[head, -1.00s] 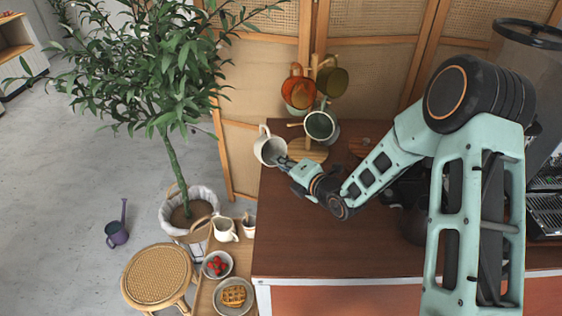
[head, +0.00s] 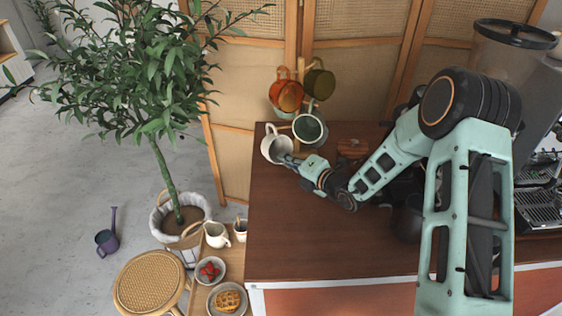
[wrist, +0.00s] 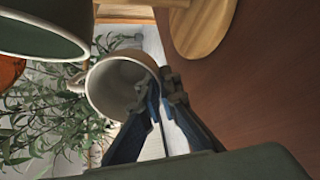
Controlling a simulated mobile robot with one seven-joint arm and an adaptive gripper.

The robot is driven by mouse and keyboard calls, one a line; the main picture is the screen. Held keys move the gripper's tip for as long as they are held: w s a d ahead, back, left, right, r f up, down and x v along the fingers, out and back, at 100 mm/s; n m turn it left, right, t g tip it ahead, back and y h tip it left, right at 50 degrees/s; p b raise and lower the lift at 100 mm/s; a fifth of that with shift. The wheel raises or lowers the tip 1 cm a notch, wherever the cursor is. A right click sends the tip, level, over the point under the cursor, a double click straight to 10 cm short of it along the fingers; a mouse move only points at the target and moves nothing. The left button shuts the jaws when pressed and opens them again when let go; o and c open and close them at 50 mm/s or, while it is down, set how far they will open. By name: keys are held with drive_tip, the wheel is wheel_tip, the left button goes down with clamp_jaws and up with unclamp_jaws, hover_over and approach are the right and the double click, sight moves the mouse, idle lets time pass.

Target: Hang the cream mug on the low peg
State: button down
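The cream mug (head: 272,150) is above the counter's far left corner, tilted with its mouth toward my gripper. My gripper (head: 287,157) is shut on its rim. In the wrist view the cream mug (wrist: 108,88) has one finger at its inner wall and its handle points left, away from the gripper (wrist: 158,92). The wooden mug stand is just right of the mug; its round base (wrist: 205,25) shows in the wrist view. A low peg (head: 284,124) seems to stick out left, close behind the mug; its tip is hard to make out.
An orange mug (head: 286,97), an olive mug (head: 320,84) and a dark green mug (head: 308,129) hang on the stand. The green mug (wrist: 40,30) is close to the cream mug. A woven screen (head: 355,70) stands behind. The counter's front left (head: 300,240) is clear.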

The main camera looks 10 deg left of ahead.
drive_tip(key=shift+w+d+f, duration=0.25)
drive_tip(key=shift+w+d, duration=0.35)
drive_tip(key=shift+w, duration=0.1)
drive_tip(key=shift+w+d+f, duration=0.2)
drive_tip(key=shift+w+d, duration=0.4)
drive_tip(key=shift+w, duration=0.1)
drive_tip(key=shift+s+d+f, duration=0.1)
drive_tip(key=shift+f, duration=0.05)
drive_tip(key=c, duration=2.1)
unclamp_jaws()
drive_tip(key=shift+s+d+f, duration=0.1)
drive_tip(key=shift+f, duration=0.05)
